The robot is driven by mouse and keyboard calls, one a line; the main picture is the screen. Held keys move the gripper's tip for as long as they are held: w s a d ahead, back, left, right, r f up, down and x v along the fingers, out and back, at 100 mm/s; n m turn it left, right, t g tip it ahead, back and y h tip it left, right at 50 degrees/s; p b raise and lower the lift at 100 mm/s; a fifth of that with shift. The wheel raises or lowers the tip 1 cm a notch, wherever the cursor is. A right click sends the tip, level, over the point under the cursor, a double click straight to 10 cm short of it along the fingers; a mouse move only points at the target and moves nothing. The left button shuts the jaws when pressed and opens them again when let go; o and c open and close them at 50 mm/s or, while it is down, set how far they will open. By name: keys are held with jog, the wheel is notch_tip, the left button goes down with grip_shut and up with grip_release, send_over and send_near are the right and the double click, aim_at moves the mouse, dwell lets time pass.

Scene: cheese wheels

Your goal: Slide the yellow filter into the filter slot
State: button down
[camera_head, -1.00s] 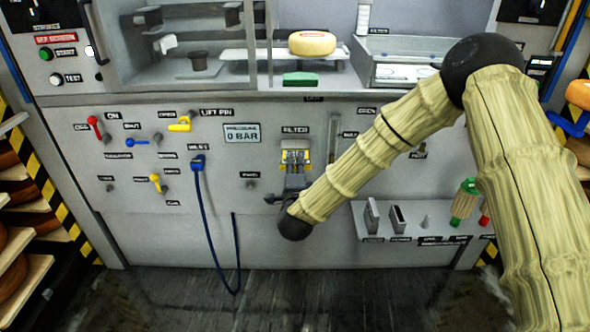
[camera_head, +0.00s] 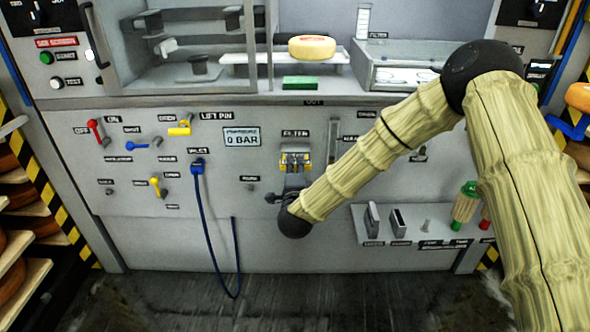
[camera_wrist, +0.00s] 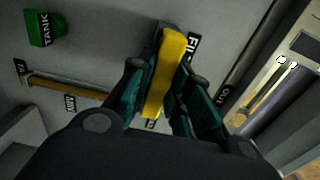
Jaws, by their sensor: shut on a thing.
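The yellow filter (camera_wrist: 168,72) is between the teal-padded fingers of my gripper (camera_wrist: 158,98) in the wrist view. Its far end is at the dark filter slot (camera_wrist: 158,45) on the grey panel. I cannot tell how deep it sits in the slot. In the head view, yellow parts of the filter (camera_head: 284,163) show at the slot, under the FILTER label. My gripper (camera_head: 294,183) is shut on the filter just below and in front of it. The gripper body and fingers hide part of the filter.
A ledge (camera_head: 420,238) with small tools juts out to the right of my arm. A blue hose (camera_head: 214,232) hangs on the left. Levers, including a red one (camera_head: 95,128), stand out from the panel. A cheese wheel (camera_head: 312,46) sits on a shelf above.

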aim_at(295, 162)
jog(key=shift+w+b, duration=0.3)
jog(key=shift+w, duration=1.3)
jog(key=c, duration=1.3)
grip_release()
jog(key=shift+o, duration=0.2)
jog(key=shift+s, duration=0.1)
jog(key=s, duration=1.2)
jog(key=shift+f, duration=0.1)
